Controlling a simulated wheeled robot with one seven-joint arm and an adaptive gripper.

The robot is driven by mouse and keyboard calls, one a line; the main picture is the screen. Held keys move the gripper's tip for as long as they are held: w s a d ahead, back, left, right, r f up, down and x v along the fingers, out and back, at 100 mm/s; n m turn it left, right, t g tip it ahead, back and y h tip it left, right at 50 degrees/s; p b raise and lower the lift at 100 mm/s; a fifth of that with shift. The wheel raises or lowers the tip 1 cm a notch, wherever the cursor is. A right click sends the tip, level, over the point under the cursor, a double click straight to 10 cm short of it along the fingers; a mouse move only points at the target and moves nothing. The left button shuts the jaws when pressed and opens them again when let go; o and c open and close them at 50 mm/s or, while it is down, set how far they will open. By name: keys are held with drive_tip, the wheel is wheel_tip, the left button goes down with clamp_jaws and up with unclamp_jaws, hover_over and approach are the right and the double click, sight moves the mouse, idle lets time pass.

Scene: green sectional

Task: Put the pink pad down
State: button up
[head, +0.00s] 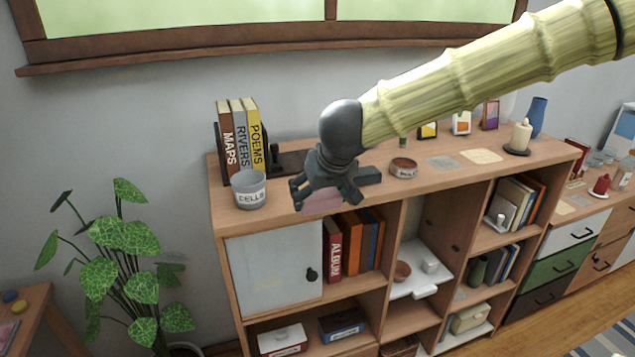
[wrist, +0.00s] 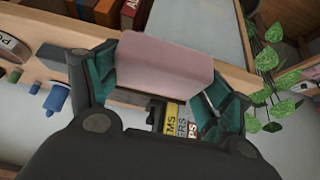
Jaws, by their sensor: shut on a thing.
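The pink pad (wrist: 163,68) is a pale pink block with rounded edges, held between the two fingers of my gripper (wrist: 165,90) in the wrist view. In the head view, my gripper (head: 318,193) is near the front edge of the wooden shelf top (head: 430,184), and the pink pad (head: 323,202) shows just below the fingers. Most of the pad is hidden by the gripper there. I cannot tell whether the pad touches the shelf top.
A grey tin labelled "CELLS" (head: 248,190) stands left of my gripper, with upright books (head: 240,140) behind it. A round brown dish (head: 403,168) is to the right. A plant (head: 125,260) stands left.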

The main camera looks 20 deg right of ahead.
drive_tip(key=w+p, duration=0.1)
drive_tip(key=w, duration=0.3)
drive_tip(key=w+d+f, duration=0.1)
drive_tip(key=w, duration=0.3)
drive_tip(key=w+d+p, duration=0.1)
drive_tip(key=w, duration=0.3)
drive_tip(key=shift+d+f+p, duration=0.25)
drive_tip(key=shift+p, duration=0.05)
drive_tip(key=shift+w+d+r, duration=0.1)
drive_tip(key=shift+w+d, duration=0.1)
drive_tip(key=shift+w, duration=0.1)
drive_tip(key=shift+s+p+x, duration=0.25)
drive_tip(key=shift+p+x, duration=0.25)
drive_tip(key=shift+x, duration=0.7)
drive_tip(key=shift+w+p, duration=0.15)
drive_tip(key=shift+p, duration=0.45)
drive_tip(key=shift+f, duration=0.4)
drive_tip(key=shift+s+f+p, duration=0.2)
drive_tip(key=shift+f+p, duration=0.05)
drive_tip(key=shift+p, duration=0.15)
drive_tip(key=shift+w, duration=0.15)
drive_tip(key=o, duration=0.9)
drive_tip(key=shift+f+b, duration=0.45)
drive_tip(key=shift+b, duration=0.65)
